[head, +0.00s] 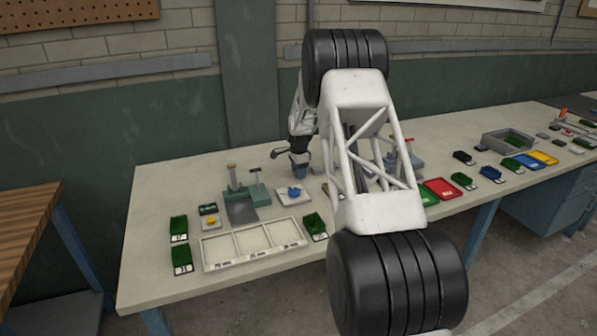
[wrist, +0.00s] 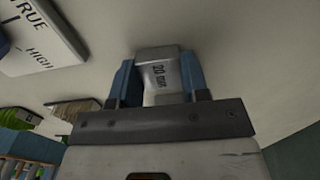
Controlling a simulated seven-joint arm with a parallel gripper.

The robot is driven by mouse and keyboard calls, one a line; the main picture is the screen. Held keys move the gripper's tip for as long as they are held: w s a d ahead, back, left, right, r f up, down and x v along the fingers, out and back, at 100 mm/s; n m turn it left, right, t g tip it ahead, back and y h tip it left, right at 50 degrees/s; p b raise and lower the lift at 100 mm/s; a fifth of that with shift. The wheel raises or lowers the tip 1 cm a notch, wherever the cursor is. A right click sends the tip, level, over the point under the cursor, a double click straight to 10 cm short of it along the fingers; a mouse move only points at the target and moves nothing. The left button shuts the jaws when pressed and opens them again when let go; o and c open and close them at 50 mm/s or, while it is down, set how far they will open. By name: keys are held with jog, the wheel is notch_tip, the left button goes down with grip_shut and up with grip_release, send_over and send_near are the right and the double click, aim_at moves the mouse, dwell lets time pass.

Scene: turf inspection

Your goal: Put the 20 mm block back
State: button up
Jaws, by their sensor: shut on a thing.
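The 20 mm block (wrist: 158,72) is a grey block with "20 mm" printed on it. In the wrist view it sits between the two blue fingers of my gripper (wrist: 158,85), which is shut on it. In the head view my gripper (head: 300,173) points down over the bench behind a small white plate with a blue item (head: 294,192). I cannot make out the block in that view. A pale tray with three compartments (head: 239,263) lies near the front edge, ahead and left of my gripper. Its front labels are too small to read surely.
A grey-green stand (head: 243,208) is left of my gripper. A pale panel reading "TRUE" and "HIGH" (wrist: 45,62) shows in the wrist view. Red (head: 441,189) and other coloured trays lie to the right. My arm hides the bench's middle.

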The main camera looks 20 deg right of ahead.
jog(key=o, duration=1.2)
jog(key=shift+c, duration=0.2)
notch_tip(320, 180, up, 12)
jog(key=shift+r, duration=0.15)
dwell(0.4)
